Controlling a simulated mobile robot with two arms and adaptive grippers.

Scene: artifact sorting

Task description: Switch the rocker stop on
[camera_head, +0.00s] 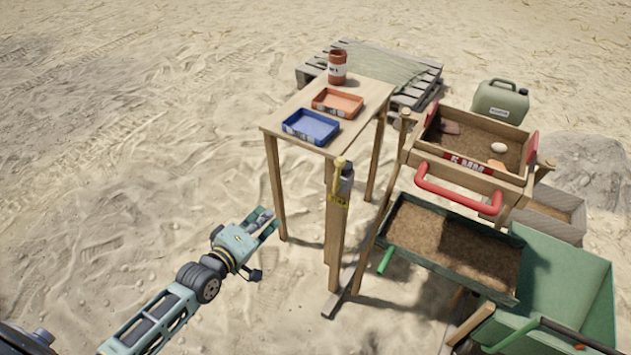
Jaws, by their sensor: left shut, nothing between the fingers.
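A grey fitting with a yellow lever (338,178) is mounted high on a wooden post in front of the table; it may be the rocker stop, but its setting is too small to read. Behind it to the right stands the wooden rocker box (433,150), with a red bar handle (455,197) at its front. My left gripper (268,221) is shut and empty, to the left of the post and below the lever, clear of both. My right gripper is not in view.
The wooden table (284,112) holds a blue tray (311,127), an orange tray (338,103) and a red-brown can (337,67). A soil-filled tray (452,245) hangs below the rocker box. A green wheelbarrow (565,285) stands right. Open sand lies left.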

